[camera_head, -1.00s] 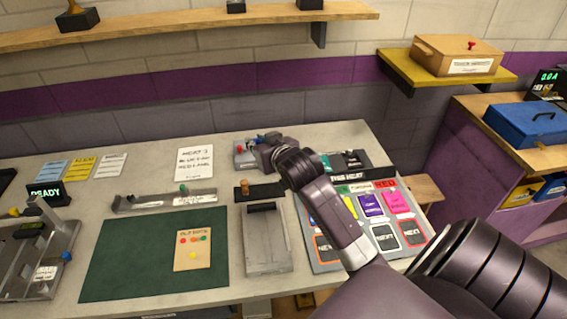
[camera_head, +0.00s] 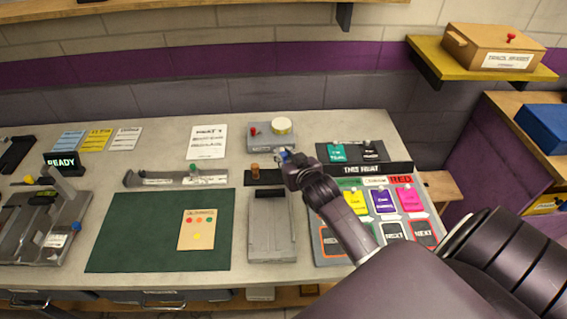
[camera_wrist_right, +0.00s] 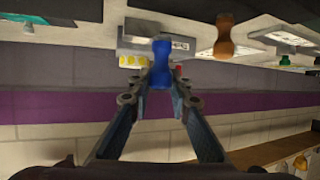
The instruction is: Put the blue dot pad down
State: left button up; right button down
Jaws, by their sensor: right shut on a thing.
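My right gripper (camera_head: 287,160) is shut on the blue dot pad (camera_head: 281,154), a small blue stamp-like piece, held near the right end of a black strip (camera_head: 267,179). The right wrist view shows the blue dot pad (camera_wrist_right: 161,64) between the fingertips (camera_wrist_right: 160,80). An orange-brown dot pad (camera_head: 255,170) stands on the left part of the strip and also shows in the wrist view (camera_wrist_right: 225,38). The gripper partly hides the strip's right end. I cannot tell whether the blue pad touches anything below. My left gripper is not in view.
A grey box (camera_head: 262,139) with a red knob and a round pale pad stands behind. A dotted card (camera_head: 197,230) lies on the green mat (camera_head: 120,240). The heat board (camera_head: 328,218) is at right.

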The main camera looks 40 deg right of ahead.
jog(key=shift+f, duration=0.25)
notch_tip(320, 180, down, 3)
jog(key=shift+f, duration=0.35)
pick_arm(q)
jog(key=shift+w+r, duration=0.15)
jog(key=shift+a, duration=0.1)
pick_arm(e)
jog(key=shift+f, duration=0.15)
jog(key=c, duration=1.8)
grip_release()
